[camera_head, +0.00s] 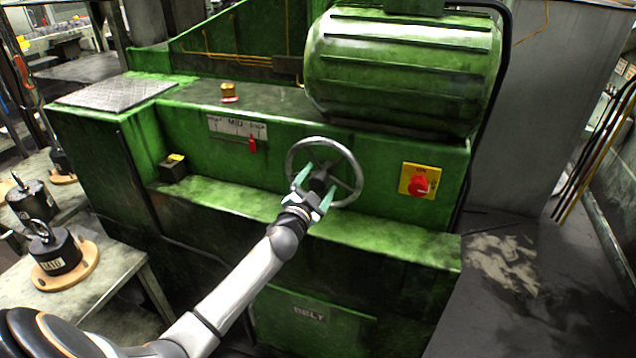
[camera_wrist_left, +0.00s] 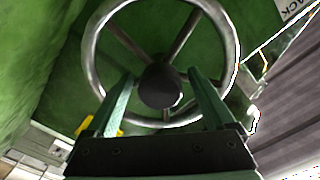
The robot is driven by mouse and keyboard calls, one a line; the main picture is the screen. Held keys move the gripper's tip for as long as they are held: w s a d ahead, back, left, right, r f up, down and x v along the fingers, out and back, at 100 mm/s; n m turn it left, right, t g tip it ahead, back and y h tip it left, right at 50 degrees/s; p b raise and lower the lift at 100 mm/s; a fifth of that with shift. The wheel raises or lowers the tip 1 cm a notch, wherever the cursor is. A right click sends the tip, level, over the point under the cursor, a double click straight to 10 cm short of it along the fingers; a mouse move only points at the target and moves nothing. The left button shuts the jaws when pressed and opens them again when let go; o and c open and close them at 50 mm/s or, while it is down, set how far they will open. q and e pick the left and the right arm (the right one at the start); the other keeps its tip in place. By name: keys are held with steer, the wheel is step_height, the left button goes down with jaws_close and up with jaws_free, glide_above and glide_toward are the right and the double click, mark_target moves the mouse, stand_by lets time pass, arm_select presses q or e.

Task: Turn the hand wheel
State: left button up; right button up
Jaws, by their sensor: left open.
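The hand wheel (camera_head: 357,165) is a silver metal ring with spokes and a dark hub, mounted on the front of the green machine. My left gripper (camera_head: 316,180) is in front of its hub and lower spokes, fingers apart. In the left wrist view the wheel (camera_wrist_left: 92,52) fills the upper middle, and its dark round hub (camera_wrist_left: 160,86) lies between the two green fingers of my left gripper (camera_wrist_left: 160,95). The fingers overlap the lower rim in that view; I cannot tell whether they touch it. My right gripper is not in view.
A green ribbed motor housing (camera_head: 400,70) overhangs above the wheel. A yellow box with a red button (camera_head: 418,182) is to the right. A small red pointer (camera_head: 252,145) hangs from a white scale (camera_head: 228,126). A black weight (camera_head: 56,252) stands on a table at left.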

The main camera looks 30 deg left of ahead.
arm_select(q)
steer(key=shift+c, duration=0.2)
jaws_close()
stand_by(0.5)
